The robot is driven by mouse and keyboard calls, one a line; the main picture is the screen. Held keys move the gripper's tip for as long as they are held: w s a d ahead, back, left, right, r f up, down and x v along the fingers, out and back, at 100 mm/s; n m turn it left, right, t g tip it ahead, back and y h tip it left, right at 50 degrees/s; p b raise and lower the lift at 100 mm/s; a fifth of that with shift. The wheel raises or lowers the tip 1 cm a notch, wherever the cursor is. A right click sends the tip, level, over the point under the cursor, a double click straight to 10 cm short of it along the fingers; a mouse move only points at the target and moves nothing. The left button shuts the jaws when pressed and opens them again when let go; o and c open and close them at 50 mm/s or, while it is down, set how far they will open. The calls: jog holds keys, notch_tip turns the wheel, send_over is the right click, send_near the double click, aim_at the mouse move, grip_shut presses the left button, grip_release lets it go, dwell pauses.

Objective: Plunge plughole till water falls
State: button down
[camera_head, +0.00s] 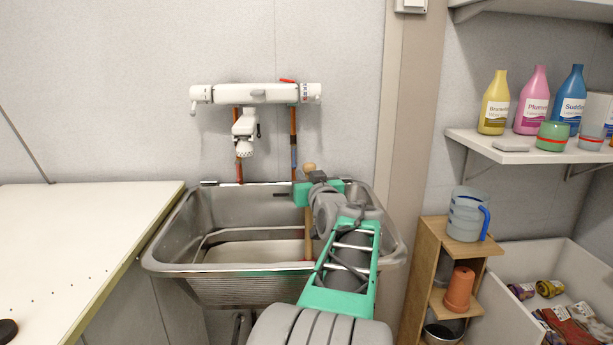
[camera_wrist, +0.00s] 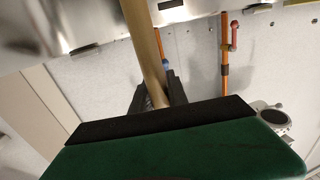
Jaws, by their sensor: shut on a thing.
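My gripper (camera_head: 310,189) is over the right part of the metal washtub basin (camera_head: 190,240), shut on the wooden handle of a plunger (camera_head: 308,232). The handle stands roughly upright, with its round knob above my gripper. Its lower end goes down behind the basin's front rim, so the plunger's cup and the plughole are hidden. Pale, cloudy water (camera_head: 255,252) shows in the bottom of the basin. In the wrist view, the dark fingers (camera_wrist: 159,95) close around the wooden handle (camera_wrist: 144,45).
A white wall tap (camera_head: 244,135) with pipes is behind the basin. A white worktop (camera_head: 80,240) lies at left. At right are a wooden stand with a blue-handled jug (camera_head: 466,215), a wall shelf (camera_head: 520,150) with bottles, and a white bin (camera_head: 540,262) of goods.

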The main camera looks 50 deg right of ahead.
jog(key=shift+r, duration=0.4)
jog(key=shift+f, duration=0.1)
jog(key=shift+f+b, duration=0.75)
jog(key=shift+r, duration=0.75)
jog(key=shift+r+p, duration=0.2)
jog(key=shift+p, duration=0.1)
notch_tip(320, 180, up, 27)
jog(key=p, duration=1.6)
dwell(1.1)
